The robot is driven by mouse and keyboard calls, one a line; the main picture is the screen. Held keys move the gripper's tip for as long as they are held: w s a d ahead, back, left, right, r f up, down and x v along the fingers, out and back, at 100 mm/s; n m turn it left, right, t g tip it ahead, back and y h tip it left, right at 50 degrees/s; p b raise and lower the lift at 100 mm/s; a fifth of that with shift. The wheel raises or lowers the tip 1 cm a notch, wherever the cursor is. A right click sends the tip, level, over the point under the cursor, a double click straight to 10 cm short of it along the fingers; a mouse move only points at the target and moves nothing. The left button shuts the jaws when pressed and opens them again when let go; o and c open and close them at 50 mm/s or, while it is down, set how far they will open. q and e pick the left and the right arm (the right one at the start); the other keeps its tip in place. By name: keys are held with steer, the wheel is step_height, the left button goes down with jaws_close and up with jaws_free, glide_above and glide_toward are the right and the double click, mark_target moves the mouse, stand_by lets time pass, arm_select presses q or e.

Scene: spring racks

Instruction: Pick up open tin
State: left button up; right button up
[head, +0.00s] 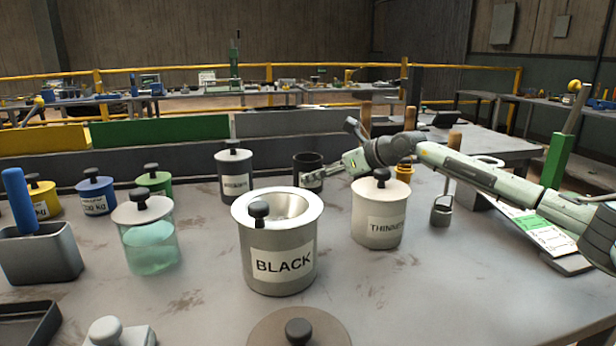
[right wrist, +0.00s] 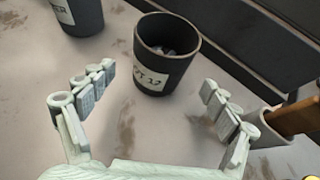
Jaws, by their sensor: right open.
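A small dark open tin (head: 308,162) stands on the bench near the back, with no lid on it. In the right wrist view the open tin (right wrist: 167,62) is upright, with a pale label and some small pieces inside. My right gripper (head: 318,180) reaches in from the right, just in front of the tin and hiding part of it. In the right wrist view its two fingers (right wrist: 157,95) are spread wide and empty, with the tin ahead between them and apart from both. My left gripper is not in view.
A lidded dark tin (head: 234,178) stands left of the open tin. A white THINNER tin (head: 379,217) stands below my right wrist. A large BLACK tin (head: 278,265) is in front. A wooden handle (right wrist: 295,118) is close to the right finger. A padlock (head: 440,213) stands farther right.

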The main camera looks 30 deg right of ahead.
steer(key=shift+p+x, duration=0.4)
steer(key=shift+x, duration=2.65)
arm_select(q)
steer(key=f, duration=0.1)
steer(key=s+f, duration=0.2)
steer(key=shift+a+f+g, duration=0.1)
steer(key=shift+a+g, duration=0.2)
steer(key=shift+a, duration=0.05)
arm_select(e)
steer(key=shift+r, duration=0.1)
steer(key=c, duration=1.5)
steer(key=shift+r, duration=0.15)
